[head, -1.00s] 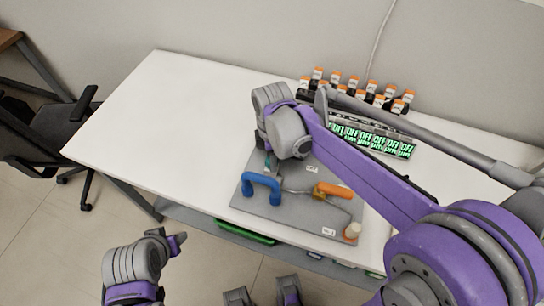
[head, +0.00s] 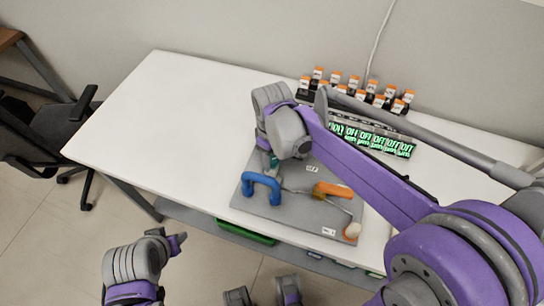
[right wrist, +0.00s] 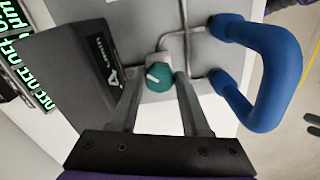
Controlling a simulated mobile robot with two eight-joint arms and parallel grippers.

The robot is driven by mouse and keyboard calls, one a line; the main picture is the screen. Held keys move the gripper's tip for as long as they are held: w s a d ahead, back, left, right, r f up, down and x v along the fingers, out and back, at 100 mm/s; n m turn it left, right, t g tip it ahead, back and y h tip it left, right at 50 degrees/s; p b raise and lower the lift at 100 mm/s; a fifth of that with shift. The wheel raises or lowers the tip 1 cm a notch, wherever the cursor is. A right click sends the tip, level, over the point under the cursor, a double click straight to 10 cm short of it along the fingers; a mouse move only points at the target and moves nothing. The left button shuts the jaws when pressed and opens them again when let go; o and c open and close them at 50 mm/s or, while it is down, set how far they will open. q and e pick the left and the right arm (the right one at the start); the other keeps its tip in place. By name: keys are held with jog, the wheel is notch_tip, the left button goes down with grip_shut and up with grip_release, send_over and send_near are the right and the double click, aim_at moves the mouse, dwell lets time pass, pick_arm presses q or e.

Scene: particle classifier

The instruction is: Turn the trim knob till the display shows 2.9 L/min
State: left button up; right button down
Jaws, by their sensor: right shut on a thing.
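The trim knob, teal with a white pointer mark (right wrist: 158,78), sits on a grey metal fitting in the right wrist view. My right gripper (right wrist: 160,84) is shut on it, one finger on each side. In the head view a teal bit of the knob (head: 270,160) shows below my right wrist, which hides the fingertips. A row of green-lit displays (head: 372,139) stands behind the board; the figures are too blurred to read surely. They also show at the left edge in the right wrist view (right wrist: 28,72). My left gripper (head: 178,243) hangs off the table's front, its jaws unclear.
Several orange-capped items (head: 353,82) stand at the back. A dark box (right wrist: 78,70) is close beside my fingers. The left tabletop (head: 170,115) is clear.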

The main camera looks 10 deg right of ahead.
aim_at(272, 160)
jog(key=m, duration=0.5)
jog(key=shift+m, duration=0.3)
jog(key=m, duration=0.5)
jog(key=shift+m, duration=0.3)
jog(key=shift+c, duration=1.8)
grip_release()
notch_tip(272, 160, up, 11)
jog(key=p, duration=0.1)
